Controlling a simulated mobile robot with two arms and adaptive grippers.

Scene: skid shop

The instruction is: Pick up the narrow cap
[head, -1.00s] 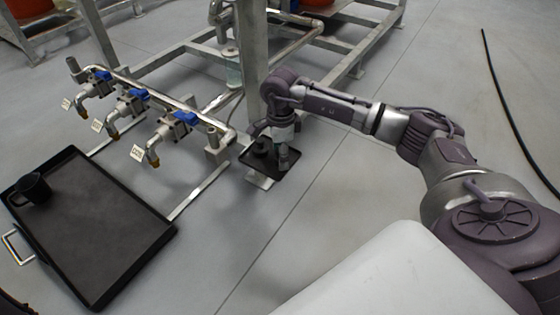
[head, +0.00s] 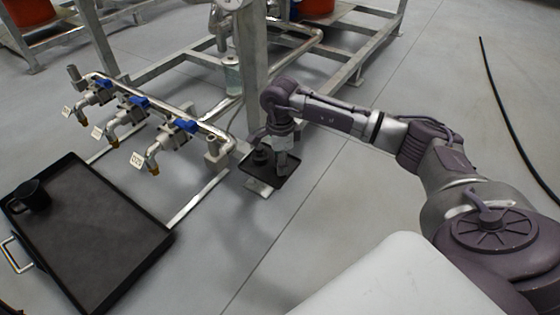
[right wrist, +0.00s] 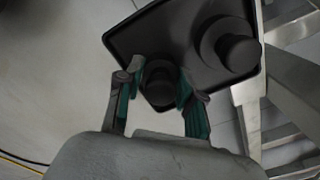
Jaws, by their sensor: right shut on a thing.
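The narrow cap (right wrist: 160,84) is a small dark, round piece at the edge of a small black tray (right wrist: 150,35) in the right wrist view. My right gripper (right wrist: 158,86) has its green-padded fingers closed on both sides of it. In the head view, the small tray (head: 286,178) sits by the metal post, and my right gripper (head: 281,166) reaches down over it, hiding the narrow cap. A wider dark cap (right wrist: 236,50) with a raised knob stands on the tray beside the held one. My left gripper is not in view.
A metal frame post (head: 252,75) rises right behind the small tray. Several blue-handled valves (head: 138,103) on a pipe are to the left. A large black tray (head: 95,240) with a black mug (head: 30,195) lies at the lower left. Floor to the right is clear except for a black cable (head: 505,110).

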